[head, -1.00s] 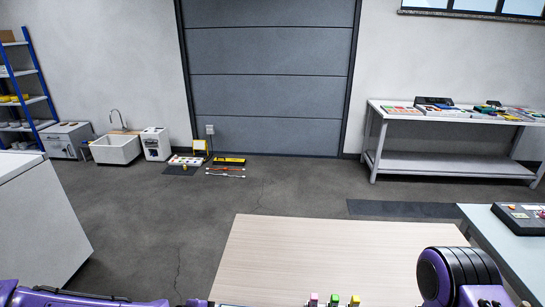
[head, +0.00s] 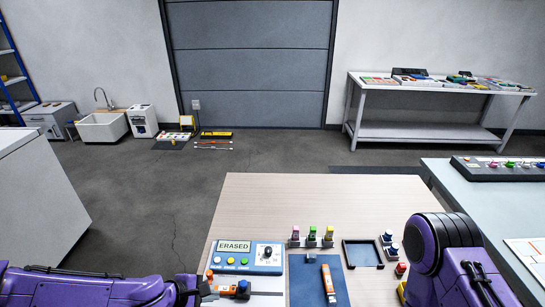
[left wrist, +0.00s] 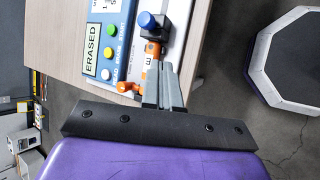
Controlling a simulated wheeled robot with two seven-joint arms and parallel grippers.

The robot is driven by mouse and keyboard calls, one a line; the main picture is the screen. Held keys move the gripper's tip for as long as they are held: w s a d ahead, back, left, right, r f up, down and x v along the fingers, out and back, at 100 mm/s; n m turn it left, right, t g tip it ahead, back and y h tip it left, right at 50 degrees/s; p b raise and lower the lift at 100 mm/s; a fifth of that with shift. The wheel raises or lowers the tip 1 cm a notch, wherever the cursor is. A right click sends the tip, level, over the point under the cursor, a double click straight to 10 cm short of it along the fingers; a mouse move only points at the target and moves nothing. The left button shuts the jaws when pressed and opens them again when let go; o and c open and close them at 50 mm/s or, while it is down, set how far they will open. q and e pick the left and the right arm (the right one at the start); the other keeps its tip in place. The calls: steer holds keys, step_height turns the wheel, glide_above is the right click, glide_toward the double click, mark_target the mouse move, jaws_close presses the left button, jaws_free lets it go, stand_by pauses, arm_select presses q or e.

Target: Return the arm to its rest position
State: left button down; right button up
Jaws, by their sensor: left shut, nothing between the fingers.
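My left arm (head: 85,288) comes in low from the left in the head view, over the near left edge of the wooden table (head: 300,195). My left gripper shows in the left wrist view (left wrist: 165,80) with its grey fingers shut and empty. Beside the fingers is an orange and grey sensor (left wrist: 150,65) marked 3, with a blue cap (left wrist: 148,20); it also shows in the head view (head: 228,290). I cannot tell whether they touch. My right arm (head: 440,250) is at the lower right; its gripper is out of view.
A blue and white device (head: 245,256) reading ERASED stands on the table. Beside it are several coloured connectors (head: 312,236), another orange sensor (head: 328,282) on a blue mat (head: 340,290), and a black-framed tray (head: 362,254). A grey bench (head: 460,200) stands at right.

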arm_select(q)
steer(key=s+a+f+m+y+b, duration=0.1)
steer(key=s+a+f+m+y, duration=0.2)
steer(key=s, duration=0.4)
steer(key=s+a+f+m+g+y+b, duration=0.1)
steer(key=s+a+f+m+y, duration=0.2)
steer(key=s+a+f, duration=0.3)
steer(key=s+a+f+m+g+y+b, duration=0.1)
steer(key=s+a+f+m+y+b, duration=0.1)
steer(key=s+a+f, duration=0.3)
steer(key=s+f+m+y, duration=0.1)
steer(key=s+f, duration=0.2)
steer(key=s, duration=0.2)
steer(key=shift+a+m, duration=0.15)
steer(key=shift+m, duration=0.25)
stand_by(1.5)
